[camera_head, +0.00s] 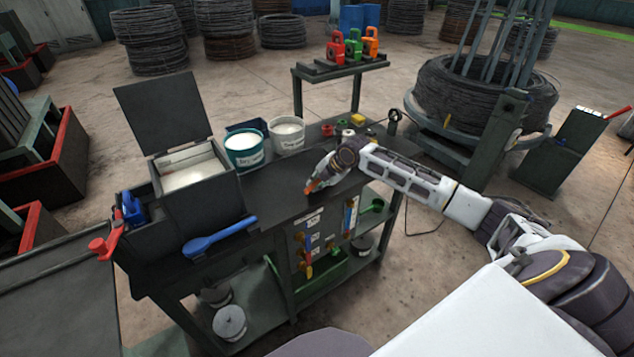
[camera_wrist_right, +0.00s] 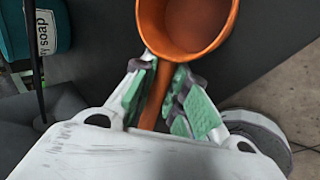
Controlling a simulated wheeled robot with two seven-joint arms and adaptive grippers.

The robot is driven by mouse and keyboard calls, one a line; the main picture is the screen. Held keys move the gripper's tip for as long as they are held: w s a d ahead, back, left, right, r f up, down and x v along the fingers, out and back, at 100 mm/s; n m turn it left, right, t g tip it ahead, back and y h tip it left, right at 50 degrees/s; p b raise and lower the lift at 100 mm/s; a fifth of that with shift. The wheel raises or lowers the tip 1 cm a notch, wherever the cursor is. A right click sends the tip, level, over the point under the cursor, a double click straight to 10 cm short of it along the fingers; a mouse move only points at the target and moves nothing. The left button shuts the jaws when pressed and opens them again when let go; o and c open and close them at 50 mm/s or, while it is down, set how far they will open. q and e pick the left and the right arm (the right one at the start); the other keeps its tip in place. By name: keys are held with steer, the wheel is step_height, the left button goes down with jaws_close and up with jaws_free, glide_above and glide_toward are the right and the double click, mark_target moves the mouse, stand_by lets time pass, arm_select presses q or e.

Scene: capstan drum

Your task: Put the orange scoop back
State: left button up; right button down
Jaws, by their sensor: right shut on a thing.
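The orange scoop (camera_wrist_right: 188,28) shows its round, empty cup at the top of the right wrist view. Its handle (camera_wrist_right: 158,85) runs down between the green finger pads of my right gripper (camera_wrist_right: 163,95), which is shut on it. In the head view the right gripper (camera_head: 322,179) is over the front part of the dark bench top, with a small orange part of the scoop (camera_head: 309,188) showing at its tip. Below it, the bench front bears a panel (camera_head: 308,226) with labels and small coloured pieces. My left gripper is not in view.
A blue scoop (camera_head: 222,236) lies at the bench's front left by an open bin (camera_head: 193,180). A teal bucket (camera_head: 244,148) and a white bucket (camera_head: 287,133) stand at the back. A green scoop (camera_head: 374,206) is at the bench's right front.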

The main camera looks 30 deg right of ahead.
steer(key=shift+f, duration=0.15)
steer(key=c, duration=1.7)
jaws_free()
steer(key=b+v, duration=0.1)
steer(key=v, duration=1.1)
